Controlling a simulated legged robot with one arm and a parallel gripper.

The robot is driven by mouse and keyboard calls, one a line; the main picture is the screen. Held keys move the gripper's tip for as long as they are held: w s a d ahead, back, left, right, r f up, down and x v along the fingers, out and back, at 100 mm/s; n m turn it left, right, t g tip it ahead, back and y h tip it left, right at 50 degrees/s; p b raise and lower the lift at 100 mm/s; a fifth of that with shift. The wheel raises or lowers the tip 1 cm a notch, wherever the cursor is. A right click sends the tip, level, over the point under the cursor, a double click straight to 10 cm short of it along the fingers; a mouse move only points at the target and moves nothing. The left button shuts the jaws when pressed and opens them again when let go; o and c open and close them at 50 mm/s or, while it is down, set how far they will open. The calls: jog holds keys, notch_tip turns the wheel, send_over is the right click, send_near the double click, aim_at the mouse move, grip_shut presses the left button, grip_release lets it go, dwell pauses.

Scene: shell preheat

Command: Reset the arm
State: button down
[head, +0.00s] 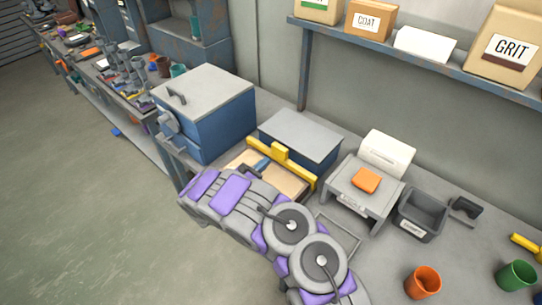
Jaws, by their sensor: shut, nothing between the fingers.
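My grey and purple arm reaches across the lower middle of the head view, over the front edge of the workbench (468,255). Its two round joints face up. I cannot make out any fingertips of my gripper; they are hidden or out of the picture. Nothing is seen being carried by the arm.
Close behind the arm stand a blue box with a grey lid (205,95), a lower blue box (300,135), a yellow bar (281,153) over a tan tray, and a grey stand with an orange block (366,180). A dark bin (422,213), an orange cup (423,282) and a green cup (516,275) are right.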

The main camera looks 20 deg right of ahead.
jog(key=v, duration=0.4)
jog(key=p+v, duration=0.1)
jog(key=v, duration=0.2)
jog(key=shift+w+a, duration=0.1)
jog(key=shift+a, duration=0.45)
jog(key=shift+s+a, duration=0.1)
jog(key=shift+s, duration=0.4)
